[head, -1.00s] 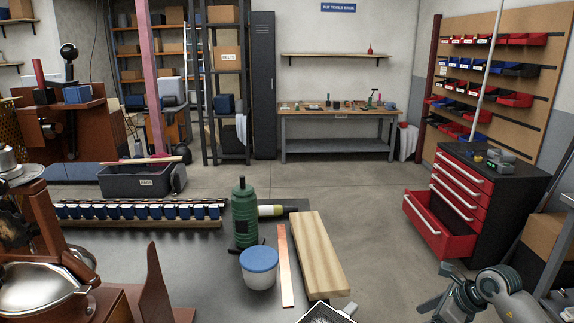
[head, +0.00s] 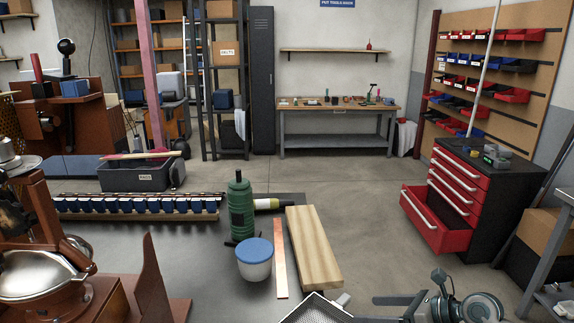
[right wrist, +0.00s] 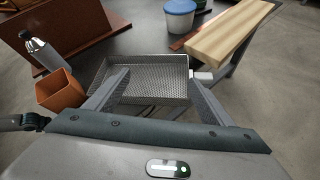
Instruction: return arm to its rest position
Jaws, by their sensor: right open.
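My right gripper (head: 394,305) is low at the right of the head view, with its fingers pointing left. In the right wrist view its two fingers (right wrist: 158,80) are spread apart, with nothing held between them. A mesh tray (right wrist: 140,92) shows beyond and between the fingers. It also shows at the bottom edge of the head view (head: 315,310), left of the gripper and apart from it there. My left gripper is not in view.
An orange cup (right wrist: 61,90) is left of the tray. A red tool chest (head: 462,195) has an open lower drawer. Floor between is clear.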

